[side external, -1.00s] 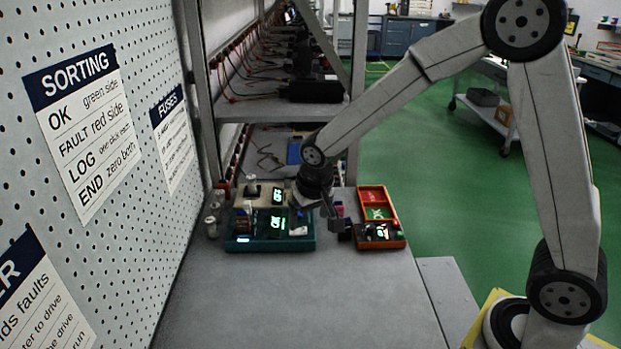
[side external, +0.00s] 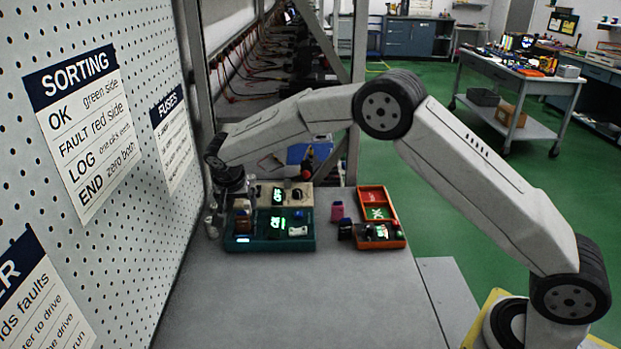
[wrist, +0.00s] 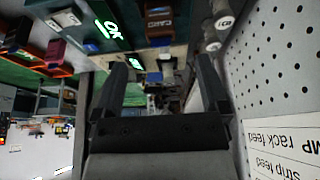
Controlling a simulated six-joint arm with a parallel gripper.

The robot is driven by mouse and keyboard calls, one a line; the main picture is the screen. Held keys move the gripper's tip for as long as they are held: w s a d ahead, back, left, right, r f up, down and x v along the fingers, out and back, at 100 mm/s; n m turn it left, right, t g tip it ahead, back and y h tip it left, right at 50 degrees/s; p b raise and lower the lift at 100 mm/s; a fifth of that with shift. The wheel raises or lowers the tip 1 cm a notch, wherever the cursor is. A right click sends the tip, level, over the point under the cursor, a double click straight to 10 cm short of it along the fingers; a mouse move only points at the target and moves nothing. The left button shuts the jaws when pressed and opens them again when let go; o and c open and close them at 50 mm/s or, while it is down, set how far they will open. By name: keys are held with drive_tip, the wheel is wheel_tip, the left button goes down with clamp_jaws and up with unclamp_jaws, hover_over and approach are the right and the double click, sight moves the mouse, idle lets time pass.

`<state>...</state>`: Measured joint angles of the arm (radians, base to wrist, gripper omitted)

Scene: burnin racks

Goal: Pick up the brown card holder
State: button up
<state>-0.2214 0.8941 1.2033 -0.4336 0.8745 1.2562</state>
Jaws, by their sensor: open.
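The brown card holder (side external: 242,217) stands at the left end of the teal tray (side external: 268,245) in the side view. In the wrist view a brown block marked CARD (wrist: 158,22) shows at the top, beyond the fingertips. My gripper (side external: 238,195) is above and just behind the left end of the tray, close to the holder; its fingers are small and hard to make out there. In the wrist view my gripper (wrist: 162,68) is open with its two fingers wide apart. Nothing is clearly held between them.
A beige unit (side external: 267,192) with a lit display stands behind the teal tray. An orange tray (side external: 399,218) with a pink item (side external: 337,211) beside it is to the right. White cylinders (side external: 211,228) stand near the pegboard (side external: 130,190) at left. The front bench is clear.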

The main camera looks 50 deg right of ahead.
sight(241, 216)
drive_tip(key=shift+x, duration=1.3)
drive_tip(key=shift+x, duration=2.6)
clamp_jaws()
drive_tip(key=shift+r, duration=0.2)
